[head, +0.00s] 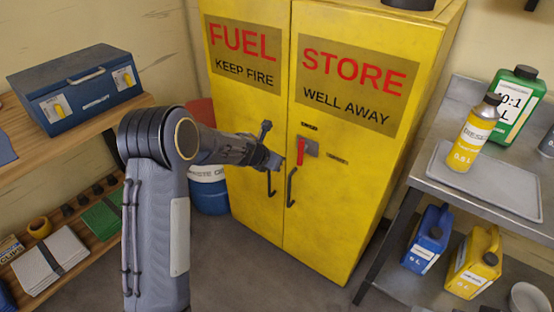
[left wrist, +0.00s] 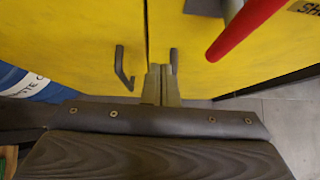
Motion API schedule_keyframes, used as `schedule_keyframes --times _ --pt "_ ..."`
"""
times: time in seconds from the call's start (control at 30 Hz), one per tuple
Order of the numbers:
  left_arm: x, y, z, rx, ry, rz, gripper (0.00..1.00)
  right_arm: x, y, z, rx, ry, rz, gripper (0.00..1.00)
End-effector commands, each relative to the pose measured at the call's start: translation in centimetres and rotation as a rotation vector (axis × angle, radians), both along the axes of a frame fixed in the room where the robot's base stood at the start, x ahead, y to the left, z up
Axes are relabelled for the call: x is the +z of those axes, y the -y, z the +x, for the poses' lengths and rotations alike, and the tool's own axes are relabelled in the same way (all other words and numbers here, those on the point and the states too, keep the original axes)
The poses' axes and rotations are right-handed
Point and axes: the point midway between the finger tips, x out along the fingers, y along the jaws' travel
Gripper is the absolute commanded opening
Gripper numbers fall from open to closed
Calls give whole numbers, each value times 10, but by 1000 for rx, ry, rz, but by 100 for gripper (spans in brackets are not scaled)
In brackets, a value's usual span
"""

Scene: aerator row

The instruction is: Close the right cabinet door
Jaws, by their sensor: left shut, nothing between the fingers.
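The yellow fuel cabinet (head: 345,40) stands at the back with a left door (head: 242,110) and a right door (head: 350,180). The right door looks flush with the left one, only a thin dark seam between them; a very small gap cannot be ruled out. The right door carries a red lever (head: 301,151) and a dark handle (head: 291,188). My left gripper (head: 279,163) is shut and empty, in front of the seam by the lever. In the left wrist view its fingers (left wrist: 161,84) are together near the right door's handle (left wrist: 173,60); contact cannot be told. My right gripper is not in view.
A metal bench (head: 465,190) with a tray, bottles and a green canister (head: 520,105) stands close to the right. A wooden shelf (head: 110,118) with a blue toolbox (head: 80,90) is left. A blue-and-white drum (head: 208,190) stands beside the cabinet. The floor in front is clear.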

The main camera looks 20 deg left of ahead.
Motion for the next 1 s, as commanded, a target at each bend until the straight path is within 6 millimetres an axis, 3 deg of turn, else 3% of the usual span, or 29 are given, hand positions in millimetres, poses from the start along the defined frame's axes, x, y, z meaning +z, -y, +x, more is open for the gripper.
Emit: schedule_keyframes --times 0.43,0.77,0.87,1.0 --pt "50 -18 -50 -1 -1 1 0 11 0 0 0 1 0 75" --pt "63 -24 -62 17 0 -12 0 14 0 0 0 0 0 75" --pt "87 -35 -64 148 13 -102 0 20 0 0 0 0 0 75" --pt "158 -76 -90 602 32 -453 0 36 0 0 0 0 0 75"
